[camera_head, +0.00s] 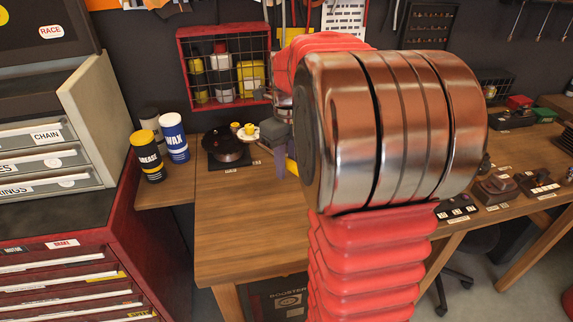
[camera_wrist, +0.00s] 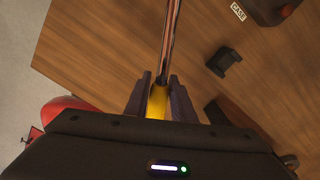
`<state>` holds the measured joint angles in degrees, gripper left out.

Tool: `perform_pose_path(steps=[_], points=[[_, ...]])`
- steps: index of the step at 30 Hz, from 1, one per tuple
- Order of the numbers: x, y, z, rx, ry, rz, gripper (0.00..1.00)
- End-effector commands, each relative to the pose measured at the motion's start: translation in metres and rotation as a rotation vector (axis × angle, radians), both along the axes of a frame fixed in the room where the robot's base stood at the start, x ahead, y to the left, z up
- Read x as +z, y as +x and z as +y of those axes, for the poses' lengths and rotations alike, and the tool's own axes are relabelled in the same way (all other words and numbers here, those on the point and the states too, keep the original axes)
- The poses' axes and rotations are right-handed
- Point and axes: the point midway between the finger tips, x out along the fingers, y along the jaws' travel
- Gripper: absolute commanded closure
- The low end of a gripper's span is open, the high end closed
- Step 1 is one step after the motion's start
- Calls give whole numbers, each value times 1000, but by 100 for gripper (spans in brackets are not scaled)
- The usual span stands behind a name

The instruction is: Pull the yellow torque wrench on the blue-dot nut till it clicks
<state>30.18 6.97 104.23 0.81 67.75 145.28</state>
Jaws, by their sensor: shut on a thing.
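The yellow torque wrench (camera_wrist: 158,101) has a yellow grip and a long shiny metal shaft (camera_wrist: 172,40) that runs up out of the top of the wrist view. My gripper (camera_wrist: 160,92) is shut on the yellow grip, with a dark finger on each side. In the head view my gripper (camera_head: 281,160) is over the wooden bench, and a bit of the yellow grip (camera_head: 292,167) shows beside it. My large arm joint hides much of the bench behind it. I cannot make out the blue-dot nut or the wrench's head in either view.
A dark round part (camera_head: 226,147) sits on a black mat near the bench's back left. Grease tubs (camera_head: 174,142) stand left of it. A black block (camera_wrist: 225,64) lies right of the shaft. A red drawer cabinet (camera_head: 85,255) stands left. The bench's front left top is clear.

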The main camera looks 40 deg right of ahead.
Motion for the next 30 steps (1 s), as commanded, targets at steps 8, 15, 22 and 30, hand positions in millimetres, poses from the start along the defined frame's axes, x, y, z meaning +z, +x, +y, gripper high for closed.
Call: perform_pose_path(steps=[8,15,22,30], points=[[-1,0,0,0,-1,-1,100],[-2,0,1,-3,0,0,100],[-2,1,13,-55,-1,0,100],[-2,3,31,-134,-1,-2,100]])
